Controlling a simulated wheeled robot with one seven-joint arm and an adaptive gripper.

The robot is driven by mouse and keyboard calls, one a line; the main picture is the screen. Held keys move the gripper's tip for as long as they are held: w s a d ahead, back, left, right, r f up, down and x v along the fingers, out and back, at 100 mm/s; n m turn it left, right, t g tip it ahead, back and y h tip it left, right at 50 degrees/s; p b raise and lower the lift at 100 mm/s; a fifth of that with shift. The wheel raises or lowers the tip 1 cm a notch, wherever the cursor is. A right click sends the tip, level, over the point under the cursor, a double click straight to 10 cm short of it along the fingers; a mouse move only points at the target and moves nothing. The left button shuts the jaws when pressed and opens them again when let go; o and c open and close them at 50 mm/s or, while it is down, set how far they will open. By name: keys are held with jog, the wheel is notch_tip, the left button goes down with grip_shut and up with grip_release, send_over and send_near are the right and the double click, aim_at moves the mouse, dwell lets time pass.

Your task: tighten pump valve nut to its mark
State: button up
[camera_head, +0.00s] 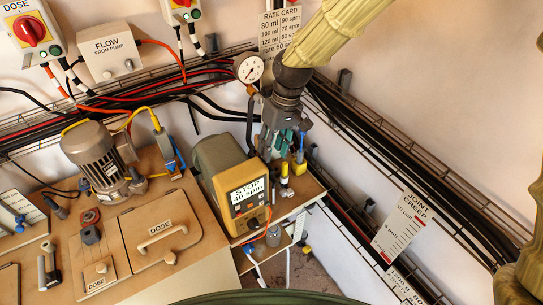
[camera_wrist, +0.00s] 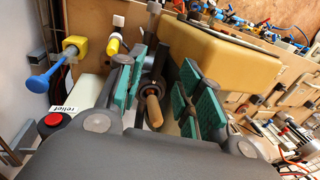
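The pump is an olive-and-yellow box (camera_head: 232,185) with a display reading "STOP 40 spm". Its tan casing (camera_wrist: 220,50) fills the upper middle of the wrist view. My gripper (camera_head: 283,148) is beside the pump's right side, pointing down. In the wrist view my gripper (camera_wrist: 164,88) is open, with teal pads on both sides. Between and beyond the pads shows a dark round fitting (camera_wrist: 149,88) with a tan cylindrical stub (camera_wrist: 154,111). The fitting may be the valve nut; I cannot tell. No mark is legible on it, and contact with the pads is not visible.
A yellow valve with a blue handle (camera_wrist: 46,82) and a yellow fitting with a white cap (camera_wrist: 114,43) stand left of my fingers. A red button (camera_wrist: 54,119) sits by a "relief" label. A pressure gauge (camera_head: 249,68) and a cable rack (camera_head: 400,180) are near my arm.

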jog(key=v, duration=0.2)
jog(key=shift+w+d+r, duration=0.15)
jog(key=shift+r, duration=0.15)
dwell(0.4)
